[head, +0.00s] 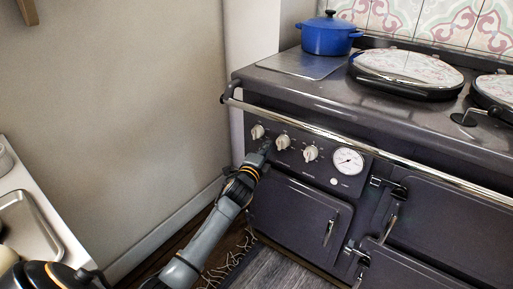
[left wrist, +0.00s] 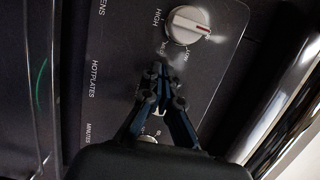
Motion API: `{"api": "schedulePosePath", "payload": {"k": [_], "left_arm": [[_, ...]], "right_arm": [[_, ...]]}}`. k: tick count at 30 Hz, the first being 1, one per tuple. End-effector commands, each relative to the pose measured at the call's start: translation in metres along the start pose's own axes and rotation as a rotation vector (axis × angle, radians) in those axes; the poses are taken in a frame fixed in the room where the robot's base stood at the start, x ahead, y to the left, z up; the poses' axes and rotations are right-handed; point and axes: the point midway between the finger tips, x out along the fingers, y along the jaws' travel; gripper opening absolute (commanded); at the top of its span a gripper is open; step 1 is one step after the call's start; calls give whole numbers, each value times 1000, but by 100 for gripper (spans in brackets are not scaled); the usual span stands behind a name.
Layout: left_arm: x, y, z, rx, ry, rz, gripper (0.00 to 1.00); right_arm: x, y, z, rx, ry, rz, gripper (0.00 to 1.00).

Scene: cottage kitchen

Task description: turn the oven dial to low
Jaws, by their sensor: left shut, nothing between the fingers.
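The range's control panel carries three pale dials in a row: a left dial (head: 257,131), a middle dial (head: 282,142) and a right dial (head: 310,153). In the left wrist view a white dial (left wrist: 187,24) has a red pointer mark toward the right of the picture, with small HIGH and LOW lettering around it. Lettering ending in "ENS" is cut off at the top left. My left gripper (head: 266,146) is shut and empty in front of the panel, between the left and middle dials. Its fingertips (left wrist: 158,70) are apart from the upper dial. My right gripper is not visible.
A chrome rail (head: 340,140) runs above the dials and shows close by in the left wrist view (left wrist: 285,105). A round gauge (head: 348,161) sits right of the dials. A blue pot (head: 328,36) stands on the range top. A counter (head: 50,230) is at left.

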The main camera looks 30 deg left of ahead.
Motion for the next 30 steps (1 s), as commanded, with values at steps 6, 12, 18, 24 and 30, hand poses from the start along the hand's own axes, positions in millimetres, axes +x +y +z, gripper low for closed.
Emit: {"api": "schedulePosePath", "payload": {"k": [6, 12, 18, 24, 30], "left_arm": [[5, 1, 32, 4, -2, 1, 0], [6, 1, 38, 1, -2, 1, 0], [6, 1, 38, 1, -2, 2, 0], [6, 2, 38, 11, -2, 0, 0], [6, 3, 39, 53, -2, -10, 0]], "right_arm": [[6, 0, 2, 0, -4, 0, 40], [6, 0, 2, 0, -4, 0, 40], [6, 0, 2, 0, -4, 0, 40], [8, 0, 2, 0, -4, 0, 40], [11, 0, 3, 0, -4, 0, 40]]}}
